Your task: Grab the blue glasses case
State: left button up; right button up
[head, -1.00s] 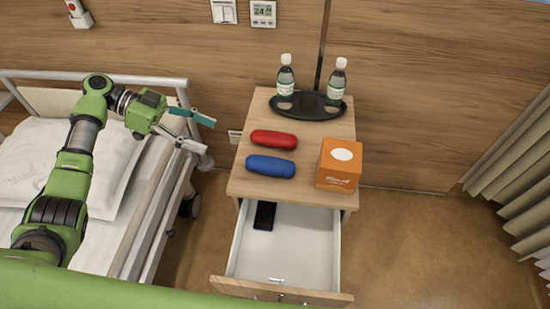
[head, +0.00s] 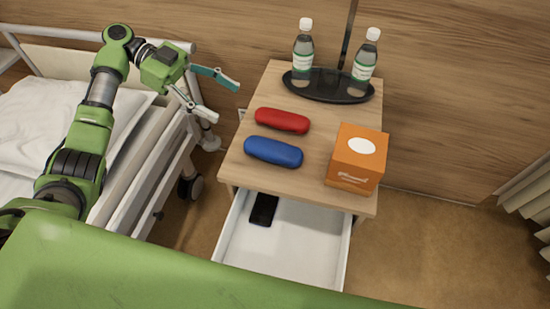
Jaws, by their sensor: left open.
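The blue glasses case (head: 273,152) lies on top of the wooden bedside cabinet (head: 300,178), near its front left. A red glasses case (head: 282,121) lies just behind it, a small gap apart. My left gripper (head: 228,101) is open and empty, in the air to the left of the cabinet top. Its two fingers point right, toward the cases, and touch neither. My right gripper is not in view.
An orange box (head: 357,159) stands right of the blue case. A black tray (head: 329,87) with two water bottles (head: 303,50) (head: 366,58) is at the back. The open drawer (head: 296,236) below holds a black phone (head: 264,210). The bed rail (head: 163,150) is at left.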

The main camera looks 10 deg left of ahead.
pick_arm(q)
notch_tip(320, 180, down, 9)
jog(key=b, duration=0.7)
send_near(273, 150)
jog(key=d+f, duration=0.3)
jog(key=shift+w+d+f, duration=0.1)
jog(key=shift+f, duration=0.05)
jog(key=x, duration=0.6)
jog(key=shift+w, duration=0.2)
jog(key=shift+d, duration=0.2)
jog(key=c, duration=1.2)
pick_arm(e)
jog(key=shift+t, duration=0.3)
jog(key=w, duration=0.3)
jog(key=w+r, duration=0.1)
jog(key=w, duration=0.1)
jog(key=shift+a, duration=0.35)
